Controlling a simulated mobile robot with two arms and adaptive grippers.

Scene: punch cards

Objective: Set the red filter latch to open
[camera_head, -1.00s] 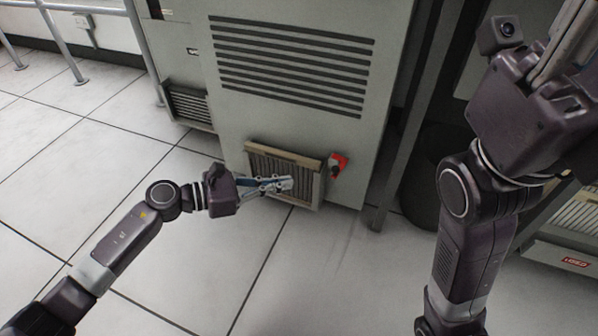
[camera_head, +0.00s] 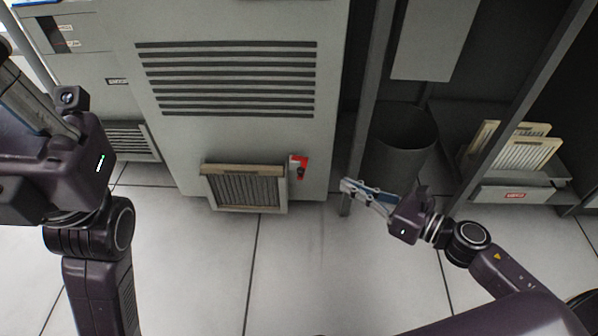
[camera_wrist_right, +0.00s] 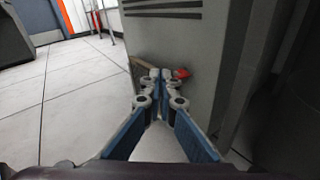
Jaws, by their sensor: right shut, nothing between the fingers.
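The red filter latch (camera_head: 298,161) is a small red plate with a dark knob on the cabinet's lower front, just right of the filter (camera_head: 243,171), a ribbed panel in a tan and grey frame. Its setting is too small to read. My right gripper (camera_head: 350,188) is shut and empty, right of the latch and apart from it, pointing left. In the right wrist view its fingertips (camera_wrist_right: 160,75) meet in front of the cabinet, with the red latch (camera_wrist_right: 182,73) just right of them. My left gripper (camera_head: 20,95) is raised at the left edge; its fingertips are cut off.
The grey vented cabinet (camera_head: 230,130) fills the middle. A dark bin (camera_head: 403,135) and a grey post (camera_head: 366,110) stand right of it, close to my right gripper. A low unit with pale slatted panels (camera_head: 520,150) is at the far right. The tiled floor in front is clear.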

